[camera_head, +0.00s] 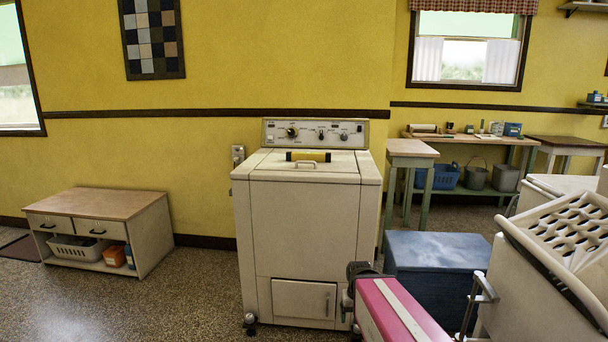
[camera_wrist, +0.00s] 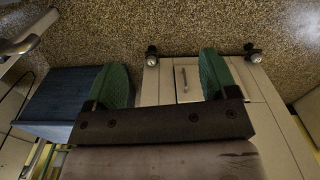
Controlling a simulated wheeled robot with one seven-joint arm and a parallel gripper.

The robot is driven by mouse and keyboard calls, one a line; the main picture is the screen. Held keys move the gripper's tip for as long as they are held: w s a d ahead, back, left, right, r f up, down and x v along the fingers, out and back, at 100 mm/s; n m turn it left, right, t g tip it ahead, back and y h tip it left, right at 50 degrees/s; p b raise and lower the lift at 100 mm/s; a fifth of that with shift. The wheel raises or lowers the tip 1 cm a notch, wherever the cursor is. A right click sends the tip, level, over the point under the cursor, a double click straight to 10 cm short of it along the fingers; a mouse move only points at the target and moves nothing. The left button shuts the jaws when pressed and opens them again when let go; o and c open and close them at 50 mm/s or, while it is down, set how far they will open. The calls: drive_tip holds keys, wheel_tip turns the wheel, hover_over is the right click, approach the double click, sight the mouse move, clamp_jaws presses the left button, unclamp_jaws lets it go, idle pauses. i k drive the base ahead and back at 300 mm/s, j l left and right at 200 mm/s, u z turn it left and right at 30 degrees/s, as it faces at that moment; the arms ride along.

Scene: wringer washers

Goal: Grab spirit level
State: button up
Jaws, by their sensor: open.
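The level is not in the wrist view. In the head view my pink arm is low, at the washer's right front; its fingers are not clearly seen there.
A blue box (camera_head: 435,258) stands right of the washer, also in the wrist view (camera_wrist: 65,95). A white wringer washer (camera_head: 550,280) is at the far right. A small wooden table (camera_head: 411,148) is behind the blue box. A low cabinet (camera_head: 95,205) stands left; speckled floor between is clear.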

sight(326, 157)
drive_tip(key=i+j, duration=0.1)
drive_tip(key=j, duration=0.25)
drive_tip(key=i+j, duration=0.15)
drive_tip(key=j, duration=0.2)
drive_tip(key=i+j, duration=0.1)
drive_tip(key=j, duration=0.25)
drive_tip(key=i+j, duration=0.15)
drive_tip(key=j, duration=0.2)
drive_tip(key=i+j, duration=0.1)
drive_tip(key=j, duration=0.25)
drive_tip(key=i+l+z, duration=0.05)
